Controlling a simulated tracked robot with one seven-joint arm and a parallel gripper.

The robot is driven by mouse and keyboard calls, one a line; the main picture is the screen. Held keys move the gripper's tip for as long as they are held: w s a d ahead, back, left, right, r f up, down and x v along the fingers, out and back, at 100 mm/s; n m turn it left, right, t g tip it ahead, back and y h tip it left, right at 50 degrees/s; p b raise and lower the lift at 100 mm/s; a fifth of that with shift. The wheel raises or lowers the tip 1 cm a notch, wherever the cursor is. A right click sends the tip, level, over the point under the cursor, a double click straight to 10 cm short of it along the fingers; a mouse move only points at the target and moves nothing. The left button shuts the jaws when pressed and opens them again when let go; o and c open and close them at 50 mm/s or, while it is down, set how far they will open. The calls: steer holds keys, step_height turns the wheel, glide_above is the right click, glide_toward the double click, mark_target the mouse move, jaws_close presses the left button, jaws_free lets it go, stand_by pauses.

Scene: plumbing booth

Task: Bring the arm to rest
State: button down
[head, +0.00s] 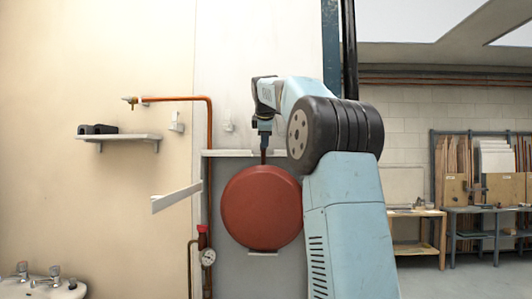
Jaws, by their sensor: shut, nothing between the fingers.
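My arm rises on the right of the head view, bends at a dark elbow joint, and reaches left toward the wall. My gripper (264,138) hangs from the wrist, pointing down, just above the grey panel's top ledge (225,153) and the red round vessel (261,208). It is shut and holds nothing. The fingers are small in this view. A short copper-coloured pipe end (263,157) shows directly under it; I cannot tell whether they touch.
A copper pipe (210,125) with a brass end runs along the wall, left of my gripper. A pressure gauge (208,257) and red-topped valve sit lower. A shelf (118,138) holds a dark object. A white bar (177,197) juts out. A basin (42,288) stands lower left.

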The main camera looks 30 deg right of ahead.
steer(key=s+a+f+m, duration=0.2)
steer(key=s+a+f, duration=0.25)
steer(key=s, duration=0.25)
steer(key=s+a+f+m+y, duration=0.1)
steer(key=s+a+f+m, duration=0.15)
steer(key=s+a, duration=0.35)
steer(key=s+a+f+m, duration=0.2)
steer(key=s+a+f, duration=0.15)
steer(key=s, duration=0.45)
steer(key=s+a+f+m+g+y, duration=0.1)
steer(key=s+a+f+m, duration=0.1)
steer(key=s+f, duration=0.9)
steer(key=s+a+f+m+g+y, duration=0.1)
steer(key=s+f+m, duration=0.3)
steer(key=s+f, duration=0.7)
steer(key=shift+s+a+f, duration=0.25)
steer(key=shift+a+f, duration=0.25)
steer(key=shift+a, duration=0.4)
steer(key=shift+s, duration=0.1)
